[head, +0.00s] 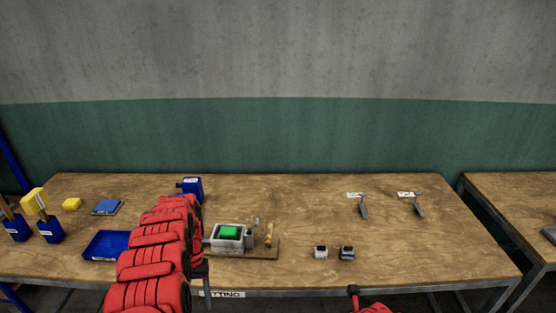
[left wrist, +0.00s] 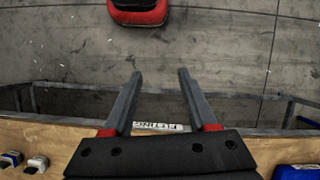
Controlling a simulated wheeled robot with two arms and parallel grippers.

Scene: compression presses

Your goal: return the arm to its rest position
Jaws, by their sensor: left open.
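My left arm, red and segmented, comes in from the bottom left in the head view and reaches over the table's front edge. My left gripper (head: 206,283) hangs at that edge, partly hidden by the arm. In the left wrist view its two dark fingers (left wrist: 160,74) are apart with nothing between them, pointing past the edge towards the floor. Of my right arm only a small red part shows at the bottom edge of the head view; its gripper does not show.
The wooden table (head: 310,215) carries a press with a green block (head: 229,232), a blue tray (head: 107,244), a blue container (head: 191,188), two small blocks (head: 347,253), two hammer-like tools (head: 363,207) and yellow-topped items (head: 40,205). A second table (head: 510,200) stands right.

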